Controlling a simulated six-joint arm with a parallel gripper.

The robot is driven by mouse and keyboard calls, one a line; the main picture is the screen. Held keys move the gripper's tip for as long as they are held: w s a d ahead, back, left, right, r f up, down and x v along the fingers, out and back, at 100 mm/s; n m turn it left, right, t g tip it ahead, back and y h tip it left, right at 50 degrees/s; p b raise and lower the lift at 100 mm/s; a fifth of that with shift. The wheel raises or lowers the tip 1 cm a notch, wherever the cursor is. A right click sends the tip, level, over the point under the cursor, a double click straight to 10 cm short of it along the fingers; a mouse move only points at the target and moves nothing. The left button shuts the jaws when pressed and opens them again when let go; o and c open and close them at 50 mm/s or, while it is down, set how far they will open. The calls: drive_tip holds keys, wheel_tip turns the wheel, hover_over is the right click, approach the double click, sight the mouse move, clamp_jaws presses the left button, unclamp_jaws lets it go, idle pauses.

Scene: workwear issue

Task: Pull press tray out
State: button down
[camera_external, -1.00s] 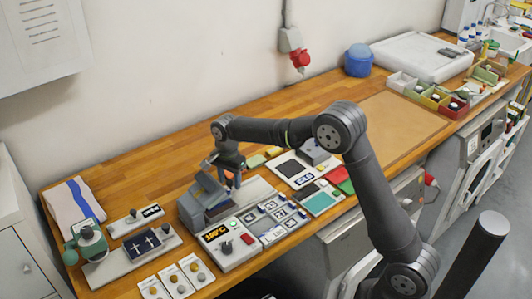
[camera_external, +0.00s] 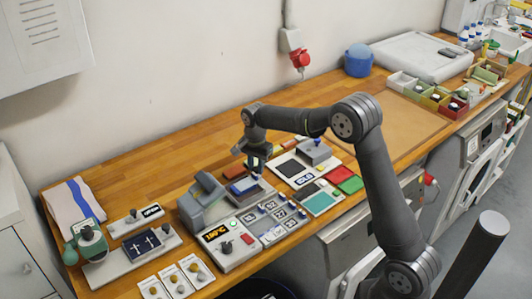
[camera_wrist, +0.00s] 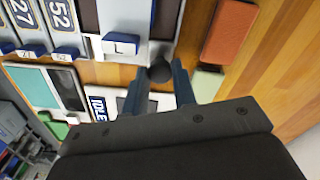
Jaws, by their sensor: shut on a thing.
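The press (camera_external: 203,203) is a grey machine with a raised slanted top, left of my gripper in the external view. My gripper (camera_external: 254,166) is over the tray's right end. In the wrist view my gripper (camera_wrist: 159,82) is shut on a round black knob (camera_wrist: 159,71) at the tray's end.
To the right are a panel marked IDLE (camera_external: 303,180) and red and green pads (camera_external: 345,179).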

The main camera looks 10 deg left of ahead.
drive_tip(key=shift+w+d, duration=0.35)
drive_tip(key=shift+w, duration=0.05)
drive_tip(key=c, duration=1.2)
unclamp_jaws()
drive_tip(key=shift+o, duration=0.2)
wheel_tip(320, 180, up, 17)
drive_tip(key=shift+r, duration=0.2)
